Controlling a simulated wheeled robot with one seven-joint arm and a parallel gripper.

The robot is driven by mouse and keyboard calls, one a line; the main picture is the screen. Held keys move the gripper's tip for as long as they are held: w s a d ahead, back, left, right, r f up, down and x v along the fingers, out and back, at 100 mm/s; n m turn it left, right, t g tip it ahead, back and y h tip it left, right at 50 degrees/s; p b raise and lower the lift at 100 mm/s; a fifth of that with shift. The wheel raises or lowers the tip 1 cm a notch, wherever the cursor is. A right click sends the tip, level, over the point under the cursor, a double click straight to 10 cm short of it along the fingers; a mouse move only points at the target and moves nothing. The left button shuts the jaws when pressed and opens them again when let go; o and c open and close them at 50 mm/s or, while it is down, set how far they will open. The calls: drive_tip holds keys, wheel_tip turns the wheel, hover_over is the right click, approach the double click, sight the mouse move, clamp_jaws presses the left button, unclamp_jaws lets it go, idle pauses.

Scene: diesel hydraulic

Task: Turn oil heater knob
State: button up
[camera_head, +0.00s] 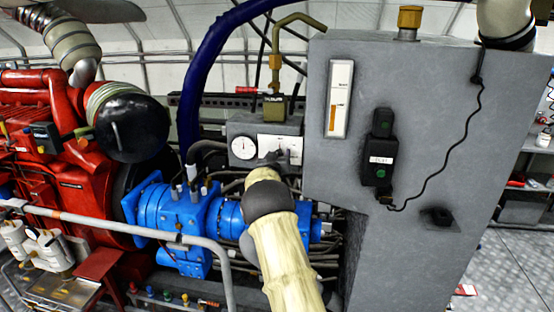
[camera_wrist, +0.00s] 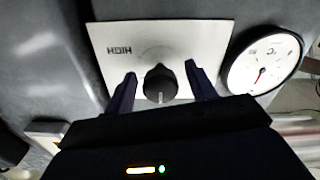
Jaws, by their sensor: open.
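The heater knob (camera_wrist: 160,84) is a round black knob with a pale pointer line, on a white plate (camera_wrist: 205,45) marked "HIGH", upside down in the wrist view. My gripper (camera_wrist: 161,84) is open, with one dark finger on each side of the knob. I cannot tell whether the fingers touch it. In the head view my arm (camera_head: 283,255) reaches up to the small grey panel (camera_head: 240,128) with the white plate (camera_head: 292,145); my gripper and the knob are mostly hidden there.
A round temperature gauge (camera_wrist: 263,62) sits beside the plate, and also shows in the head view (camera_head: 243,147). A large grey cabinet (camera_head: 400,80) stands right of my arm. Blue pump housings (camera_head: 180,212), a red engine (camera_head: 60,190) and a grey handrail (camera_head: 150,232) are to the left.

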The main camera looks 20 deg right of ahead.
drive_tip(key=shift+s, duration=0.1)
drive_tip(key=b+v, duration=0.7)
drive_tip(key=v, duration=1)
drive_tip(key=shift+a, duration=0.15)
drive_tip(key=s+a+f+n+g+y, duration=0.3)
drive_tip(key=s+a+f+g+y, duration=0.3)
drive_tip(key=s+a+f+y, duration=0.55)
drive_tip(key=s+a+f+g, duration=0.1)
drive_tip(key=s+f+g, duration=0.2)
drive_tip(key=s, duration=0.8)
drive_tip(key=s+a+f+n+g+h, duration=0.1)
drive_tip(key=s+f+g, duration=0.2)
drive_tip(key=s, duration=0.8)
drive_tip(key=shift+s+a, duration=0.35)
drive_tip(key=shift+a, duration=0.05)
drive_tip(key=shift+h, duration=0.25)
